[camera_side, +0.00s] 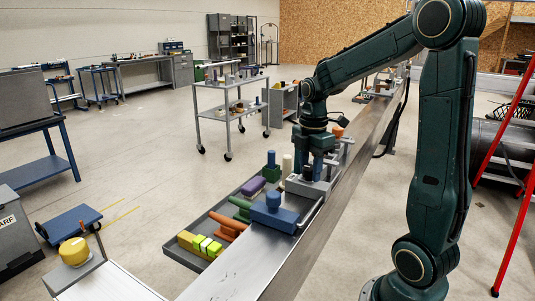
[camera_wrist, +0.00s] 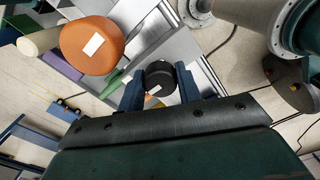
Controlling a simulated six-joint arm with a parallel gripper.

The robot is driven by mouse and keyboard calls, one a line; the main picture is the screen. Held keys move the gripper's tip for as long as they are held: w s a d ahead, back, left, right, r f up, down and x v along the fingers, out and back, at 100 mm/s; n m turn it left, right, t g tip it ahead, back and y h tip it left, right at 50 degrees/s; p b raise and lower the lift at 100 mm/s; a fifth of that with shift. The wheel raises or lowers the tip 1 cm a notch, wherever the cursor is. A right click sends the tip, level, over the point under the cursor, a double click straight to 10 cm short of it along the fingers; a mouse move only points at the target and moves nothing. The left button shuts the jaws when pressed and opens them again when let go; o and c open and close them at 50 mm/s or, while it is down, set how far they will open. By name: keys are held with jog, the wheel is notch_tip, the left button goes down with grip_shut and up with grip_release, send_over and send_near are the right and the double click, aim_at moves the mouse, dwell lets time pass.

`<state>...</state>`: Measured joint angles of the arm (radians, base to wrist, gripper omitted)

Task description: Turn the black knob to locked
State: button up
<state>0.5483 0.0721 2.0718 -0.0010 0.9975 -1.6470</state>
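The black knob (camera_wrist: 160,76) is round and dark, with a small pale mark near its lower edge in the wrist view. My gripper (camera_wrist: 160,82) has one blue finger on each side of it, both very close to its sides. I cannot tell whether the fingers press on the knob or leave a thin gap. In the side view my gripper (camera_side: 315,168) points down over the grey bench. The dark knob (camera_side: 307,172) shows only in small part there, beside the fingers. Its locked marking is not readable.
An orange knob (camera_wrist: 92,46) with a white mark stands close by, left of my fingers in the wrist view. A blue block with a round knob (camera_side: 273,206) sits nearer on the bench. A grey tray (camera_side: 187,256) of coloured parts lies alongside.

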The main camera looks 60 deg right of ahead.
jog(key=c, duration=0.4)
jog(key=shift+m, duration=0.4)
jog(key=m, duration=0.3)
jog(key=shift+m, duration=0.3)
jog(key=m, duration=1.3)
jog(key=shift+a+m, duration=0.1)
jog(key=shift+m, duration=0.2)
